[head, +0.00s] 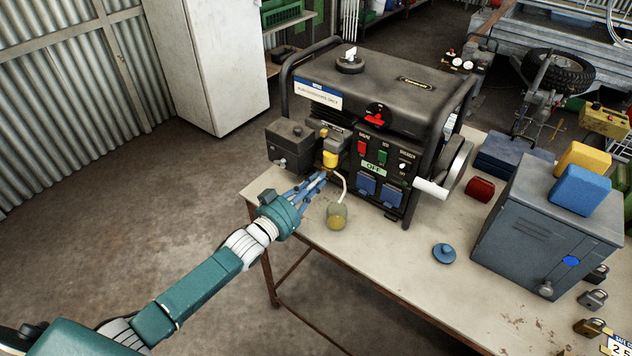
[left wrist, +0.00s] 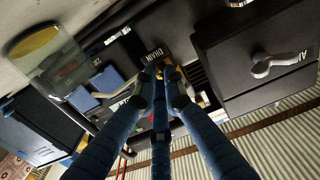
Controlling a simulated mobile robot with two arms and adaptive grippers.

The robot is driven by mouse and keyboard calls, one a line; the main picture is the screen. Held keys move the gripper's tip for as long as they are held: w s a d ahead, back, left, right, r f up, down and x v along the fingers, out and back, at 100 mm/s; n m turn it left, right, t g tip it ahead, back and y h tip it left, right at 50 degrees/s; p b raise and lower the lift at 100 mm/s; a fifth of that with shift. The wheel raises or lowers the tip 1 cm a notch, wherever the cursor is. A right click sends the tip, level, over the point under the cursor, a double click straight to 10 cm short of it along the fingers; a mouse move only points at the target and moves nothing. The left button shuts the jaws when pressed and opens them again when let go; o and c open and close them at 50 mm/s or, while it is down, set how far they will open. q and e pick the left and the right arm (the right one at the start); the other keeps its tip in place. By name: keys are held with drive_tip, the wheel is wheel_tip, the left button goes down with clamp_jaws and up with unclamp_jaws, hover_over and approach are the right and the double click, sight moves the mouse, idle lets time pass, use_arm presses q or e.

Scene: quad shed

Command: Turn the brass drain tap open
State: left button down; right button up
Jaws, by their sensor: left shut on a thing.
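The generator (head: 395,100) stands on the bench. A yellow bowl (head: 330,159) sits low on its front, with a pale hose running down to a glass jar (head: 337,220) of yellow liquid. My left gripper (head: 321,178) is just below the yellow bowl, its blue fingers closed together on the brass drain tap. The fingers hide the tap almost wholly, so its angle cannot be told. In the left wrist view the fingertips (left wrist: 163,76) meet right by a label (left wrist: 155,54) reading DRAIN. The jar (left wrist: 45,58) is at upper left there. My right gripper is out of view.
A dark box with a lever (left wrist: 262,66), the air box (head: 290,145), is close beside the fingers. The floor at left is clear.

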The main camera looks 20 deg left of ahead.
use_arm(q)
drive_tip(key=c, duration=1.8)
unclamp_jaws()
drive_tip(key=v, duration=1.2)
drive_tip(key=shift+f, duration=0.1)
drive_tip(key=s+a+f+n+g+y, duration=0.15)
drive_tip(key=s+f, duration=0.25)
drive_tip(key=f, duration=0.6)
drive_tip(key=s+a+f+g+y, duration=0.25)
drive_tip(key=s+f, duration=0.25)
drive_tip(key=f, duration=0.6)
drive_tip(key=s+a+f+g+y, duration=0.1)
drive_tip(key=s+a+f+g, duration=0.2)
drive_tip(key=f, duration=0.7)
drive_tip(key=s+d+f+g, duration=0.2)
drive_tip(key=s+f, duration=0.4)
drive_tip(key=s, duration=0.6)
drive_tip(key=s+d+f+g, duration=0.2)
drive_tip(key=s+f+g, duration=0.2)
drive_tip(key=s+f, duration=0.3)
drive_tip(key=s+d+f+g+y, duration=0.1)
drive_tip(key=s+d+f+g, duration=0.2)
drive_tip(key=s, duration=1.4)
drive_tip(key=shift+s+d+f, duration=0.1)
drive_tip(key=shift+s+f, duration=0.05)
drive_tip(key=shift+f, duration=0.95)
drive_tip(key=shift+s+f, duration=0.15)
drive_tip(key=shift+f, duration=0.9)
